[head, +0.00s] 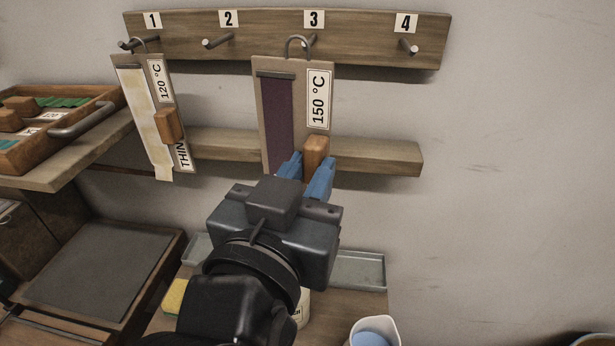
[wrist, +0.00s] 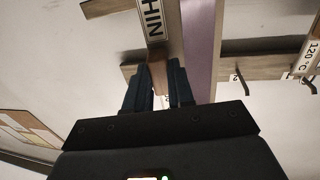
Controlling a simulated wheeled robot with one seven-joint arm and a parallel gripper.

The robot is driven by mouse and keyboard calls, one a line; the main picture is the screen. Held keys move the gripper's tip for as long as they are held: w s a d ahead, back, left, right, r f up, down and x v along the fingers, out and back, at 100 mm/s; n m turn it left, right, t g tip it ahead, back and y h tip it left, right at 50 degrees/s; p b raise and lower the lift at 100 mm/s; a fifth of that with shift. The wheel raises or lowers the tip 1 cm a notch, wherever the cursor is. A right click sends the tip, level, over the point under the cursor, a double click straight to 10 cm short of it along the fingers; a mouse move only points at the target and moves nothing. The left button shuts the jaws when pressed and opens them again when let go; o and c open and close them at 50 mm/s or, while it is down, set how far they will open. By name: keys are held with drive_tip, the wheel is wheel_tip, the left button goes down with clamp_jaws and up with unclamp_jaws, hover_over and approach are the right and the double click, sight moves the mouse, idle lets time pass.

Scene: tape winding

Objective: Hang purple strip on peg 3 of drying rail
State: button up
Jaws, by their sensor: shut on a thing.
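The purple strip (head: 277,122) hangs clipped on a brown card labelled 150 °C, with a wire loop at its top and a wooden block handle (head: 315,155) low on its right. My gripper (head: 304,178) has its blue fingers shut on that handle. The card is upright, and its loop is at peg 3 (head: 309,40) of the drying rail (head: 260,40); I cannot tell whether the loop is over the peg. In the wrist view the purple strip (wrist: 200,40) runs beside the handle (wrist: 158,75) between my fingers.
A cream strip on a 120 °C card (head: 145,110) hangs at peg 1. Pegs 2 (head: 217,41) and 4 (head: 408,47) are bare. A lower wooden bar (head: 385,157) runs behind the cards. A wooden tray (head: 75,125) is at left, and a grey metal tray (head: 362,270) lies below.

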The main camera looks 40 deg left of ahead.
drive_tip(key=shift+a+p+x, duration=0.2)
drive_tip(key=shift+p+x, duration=0.2)
drive_tip(key=shift+x, duration=0.85)
drive_tip(key=shift+a+p+x, duration=0.15)
drive_tip(key=shift+p+x, duration=0.25)
drive_tip(key=shift+x, duration=0.85)
clamp_jaws()
drive_tip(key=shift+w+a+f+b, duration=0.3)
drive_tip(key=shift+w+a+b, duration=0.05)
drive_tip(key=shift+w+b, duration=0.1)
drive_tip(key=shift+w+a+f+b, duration=0.3)
drive_tip(key=shift+w+b, duration=0.05)
drive_tip(key=shift+w, duration=0.1)
drive_tip(key=o, duration=1)
unclamp_jaws()
drive_tip(key=shift+b+v, duration=1.1)
drive_tip(key=shift+v, duration=2.85)
drive_tip(key=shift+f, duration=0.1)
